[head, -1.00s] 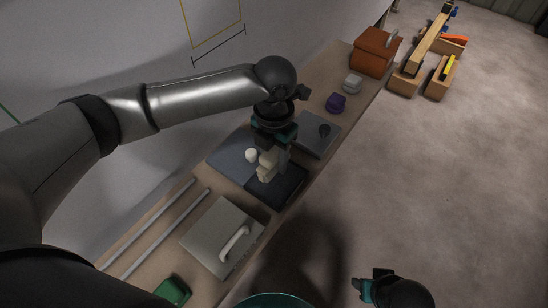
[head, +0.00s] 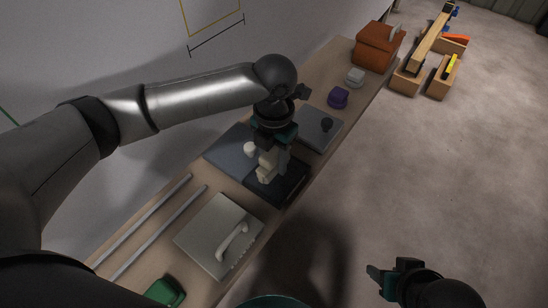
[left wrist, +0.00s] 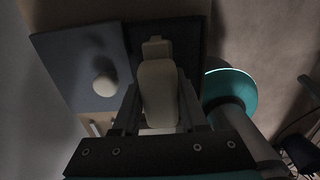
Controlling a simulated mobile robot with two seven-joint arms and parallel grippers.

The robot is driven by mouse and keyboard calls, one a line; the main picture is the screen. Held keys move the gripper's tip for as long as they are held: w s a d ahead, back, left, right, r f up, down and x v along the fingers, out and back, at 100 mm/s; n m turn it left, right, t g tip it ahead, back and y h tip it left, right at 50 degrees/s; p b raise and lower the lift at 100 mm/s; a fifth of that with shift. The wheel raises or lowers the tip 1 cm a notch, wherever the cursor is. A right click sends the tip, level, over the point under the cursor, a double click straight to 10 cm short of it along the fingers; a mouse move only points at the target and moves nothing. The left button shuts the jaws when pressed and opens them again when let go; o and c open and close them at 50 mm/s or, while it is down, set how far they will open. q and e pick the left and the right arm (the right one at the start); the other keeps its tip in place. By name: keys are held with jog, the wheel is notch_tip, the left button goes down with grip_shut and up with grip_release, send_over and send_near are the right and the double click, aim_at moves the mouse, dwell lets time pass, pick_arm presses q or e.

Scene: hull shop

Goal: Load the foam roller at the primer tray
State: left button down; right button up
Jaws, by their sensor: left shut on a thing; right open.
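A cream roller-like piece (head: 264,174), which I take for the foam roller, is between the jaws of my left gripper (head: 272,158). The gripper is shut on it and points down. In the left wrist view the piece (left wrist: 158,88) has a rounded body and a narrower far end. It is over the dark tray (head: 290,192), which I take for the primer tray; I cannot tell if they touch. Beside the tray is a blue-grey panel (head: 228,152) with a white round knob (head: 250,149). My right gripper (head: 379,282) is open and empty, off the bench at lower right.
On the bench are a pale handled panel (head: 203,237), two rods (head: 150,236), a green item (head: 166,291), a grey panel with a dark knob (head: 313,134), a purple item (head: 338,97), a white item (head: 355,77) and an orange-brown box (head: 372,57).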

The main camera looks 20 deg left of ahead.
pick_arm(q)
jog(key=shift+f, duration=0.5)
dwell(0.9)
jog(key=shift+s+f+p, duration=0.1)
jog(key=shift+f+p, duration=0.05)
jog(key=shift+p, duration=0.2)
dwell(2.2)
